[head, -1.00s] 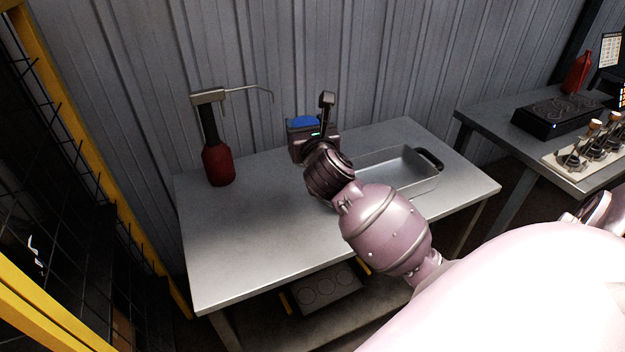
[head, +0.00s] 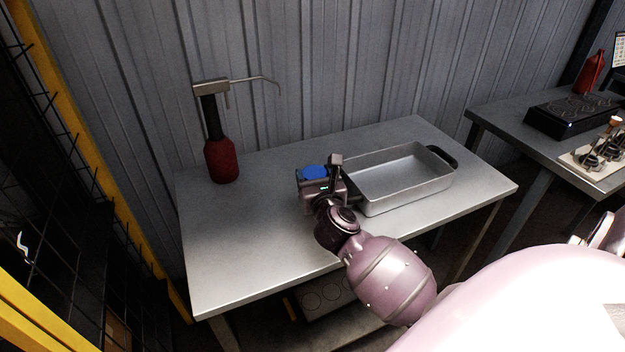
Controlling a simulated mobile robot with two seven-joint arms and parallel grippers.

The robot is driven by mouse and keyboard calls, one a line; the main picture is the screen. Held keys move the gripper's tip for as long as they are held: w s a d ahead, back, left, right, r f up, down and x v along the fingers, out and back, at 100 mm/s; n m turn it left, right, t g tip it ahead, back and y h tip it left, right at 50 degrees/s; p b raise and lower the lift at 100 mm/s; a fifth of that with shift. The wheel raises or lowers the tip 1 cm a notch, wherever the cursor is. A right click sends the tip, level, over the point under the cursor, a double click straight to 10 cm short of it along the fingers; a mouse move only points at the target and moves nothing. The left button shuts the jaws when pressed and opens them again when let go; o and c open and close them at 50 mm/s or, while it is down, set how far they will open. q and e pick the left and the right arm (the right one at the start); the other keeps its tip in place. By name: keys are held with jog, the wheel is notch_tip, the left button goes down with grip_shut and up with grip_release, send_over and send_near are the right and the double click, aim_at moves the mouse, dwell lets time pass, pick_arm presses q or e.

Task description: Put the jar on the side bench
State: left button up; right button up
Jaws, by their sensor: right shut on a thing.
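The jar shows only as a blue lid (head: 314,173) at my right gripper; its body is hidden behind the gripper. My right gripper (head: 318,184) is shut on the jar, over the middle of the metal bench (head: 240,255), just left of the metal tray. I cannot tell whether the jar touches the bench top. My left gripper is not in view.
A metal tray (head: 437,190) with a dark handle stands on the bench's right part. A red bottle (head: 222,160) with a long spout stands at the back left. The front left of the bench is clear. Another bench (head: 510,140) with a black hotplate (head: 571,115) is at the right.

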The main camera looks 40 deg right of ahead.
jog(key=o, duration=1)
jog(key=shift+f, duration=0.3)
jog(key=shift+r, duration=0.2)
jog(key=v, duration=1.1)
jog(key=shift+s+a, duration=0.15)
jog(key=shift+s, duration=0.35)
